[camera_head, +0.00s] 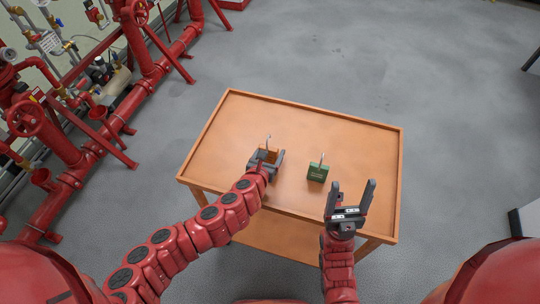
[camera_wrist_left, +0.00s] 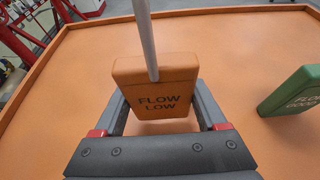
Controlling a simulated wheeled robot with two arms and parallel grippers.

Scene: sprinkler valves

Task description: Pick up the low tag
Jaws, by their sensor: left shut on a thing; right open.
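The low tag is an orange block marked "FLOW LOW" (camera_wrist_left: 157,85) with a grey metal rod rising from it. It also shows in the head view (camera_head: 269,154), on or just above the table; I cannot tell which. My left gripper (camera_head: 265,158) is shut on it, with one finger on each side of the block. A green tag marked "FLOW GOOD" (camera_head: 317,172) stands to the right on the table, and shows at the right edge of the left wrist view (camera_wrist_left: 296,92). My right gripper (camera_head: 351,196) is open and empty over the table's front right.
The orange table (camera_head: 310,112) has a raised rim and a lower shelf. Its back half is clear. Red pipes with valve wheels (camera_head: 26,117) run along the wall at the left. The grey floor behind the table is open.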

